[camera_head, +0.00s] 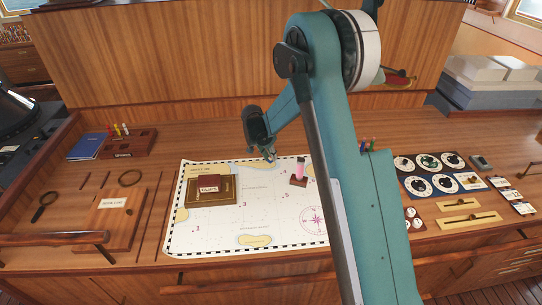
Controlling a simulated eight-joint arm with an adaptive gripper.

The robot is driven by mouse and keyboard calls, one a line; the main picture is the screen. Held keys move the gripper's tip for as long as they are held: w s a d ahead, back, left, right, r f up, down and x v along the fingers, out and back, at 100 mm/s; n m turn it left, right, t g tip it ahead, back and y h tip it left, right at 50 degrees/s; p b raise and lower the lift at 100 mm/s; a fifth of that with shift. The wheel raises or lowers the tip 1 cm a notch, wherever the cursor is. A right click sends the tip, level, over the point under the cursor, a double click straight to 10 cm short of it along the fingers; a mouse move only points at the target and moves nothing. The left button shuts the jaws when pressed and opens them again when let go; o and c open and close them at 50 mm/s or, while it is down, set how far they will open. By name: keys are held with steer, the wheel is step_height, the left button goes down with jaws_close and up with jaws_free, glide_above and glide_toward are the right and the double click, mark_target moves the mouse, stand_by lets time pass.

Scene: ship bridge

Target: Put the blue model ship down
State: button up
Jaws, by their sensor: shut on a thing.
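My gripper (269,156) hangs from the teal arm above the back edge of the sea chart (210,242), left of the arm's main link. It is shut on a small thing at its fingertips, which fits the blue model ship. The ship is too small and too covered by the fingers for its hull or colour to be made out. The chart lies flat on the wooden desk, with red numbers, tan islands and a pink compass rose. My arm hides part of the chart's right side.
A brown box with a labelled top (210,190) and a pink-filled glass on a stand (300,172) stand on the chart. Small coloured pieces (367,145) stand behind my arm. Dials (428,162) lie right; a blue book (87,146) lies left. The chart's middle is clear.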

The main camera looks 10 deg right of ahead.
steer(key=shift+f, duration=0.15)
steer(key=o, duration=0.8)
steer(key=shift+c, duration=0.2)
steer(key=shift+r, duration=0.2)
steer(key=v, duration=1.2)
steer(key=shift+b, duration=0.3)
